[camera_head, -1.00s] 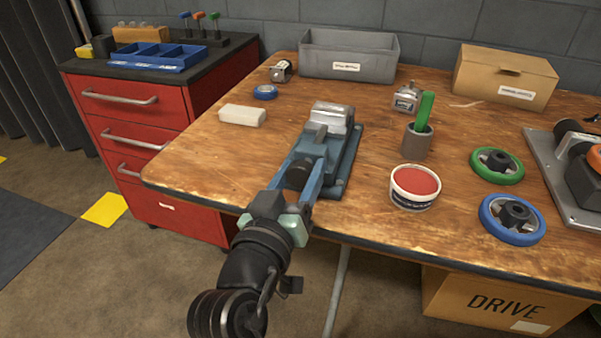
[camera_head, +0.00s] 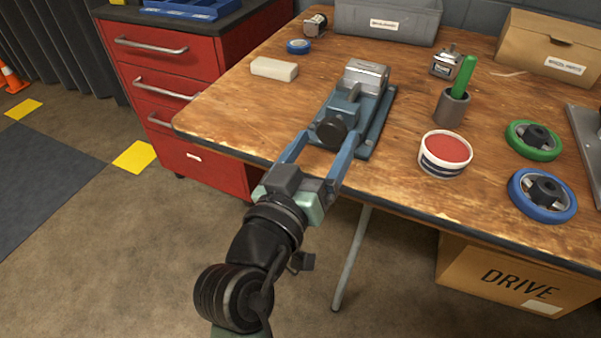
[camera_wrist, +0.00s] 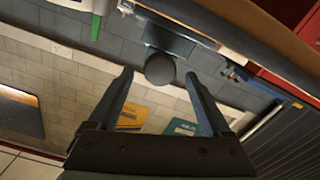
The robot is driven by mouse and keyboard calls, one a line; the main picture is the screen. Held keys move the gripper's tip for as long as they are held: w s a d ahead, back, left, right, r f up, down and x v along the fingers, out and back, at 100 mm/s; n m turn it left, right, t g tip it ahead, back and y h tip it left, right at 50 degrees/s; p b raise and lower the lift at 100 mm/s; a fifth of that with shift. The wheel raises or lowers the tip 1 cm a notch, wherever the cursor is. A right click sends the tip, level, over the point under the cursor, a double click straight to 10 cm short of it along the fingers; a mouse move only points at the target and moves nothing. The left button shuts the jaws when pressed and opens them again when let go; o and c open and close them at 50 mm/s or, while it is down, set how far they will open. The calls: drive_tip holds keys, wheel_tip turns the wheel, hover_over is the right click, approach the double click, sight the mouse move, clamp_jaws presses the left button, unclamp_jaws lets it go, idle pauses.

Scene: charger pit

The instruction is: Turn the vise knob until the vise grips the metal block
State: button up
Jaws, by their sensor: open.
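The blue-grey vise (camera_head: 377,125) stands on the wooden table near its front edge. A silver metal block (camera_head: 366,74) sits at its far end; I cannot tell whether the jaws touch it. The round black vise knob (camera_head: 331,132) faces the front edge and also shows in the wrist view (camera_wrist: 160,69). My gripper (camera_head: 328,145) is open and empty in front of the knob. In the wrist view the knob appears between the blue fingertips (camera_wrist: 159,76), with a visible gap on each side.
A tub with a red top (camera_head: 445,153), a grey cup (camera_head: 452,107) with a green-handled item and two wheels (camera_head: 542,195) stand right of the vise. A white bar (camera_head: 274,69) lies to the left. A red drawer cabinet (camera_head: 190,105) adjoins the table's left side.

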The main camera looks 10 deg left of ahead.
drive_tip(key=v, duration=0.9)
drive_tip(key=shift+s, duration=0.15)
drive_tip(key=w+r+m+t+y, duration=0.15)
drive_tip(key=w+r, duration=0.25)
drive_tip(key=r, duration=0.6)
drive_tip(key=s+d+r+n+t+y, duration=0.1)
drive_tip(key=s+r+t, duration=0.15)
drive_tip(key=r, duration=0.65)
drive_tip(key=s+d+r+t+y, duration=0.2)
drive_tip(key=r+t, duration=0.1)
drive_tip(key=r, duration=0.6)
drive_tip(key=s+d+r+n+t+y, duration=0.1)
drive_tip(key=s+r+t, duration=0.15)
drive_tip(key=r, duration=0.65)
wheel_tip(320, 180, up, 36)
drive_tip(key=p, duration=3.7)
drive_tip(key=shift+w+t, duration=0.35)
drive_tip(key=shift+m, duration=0.25)
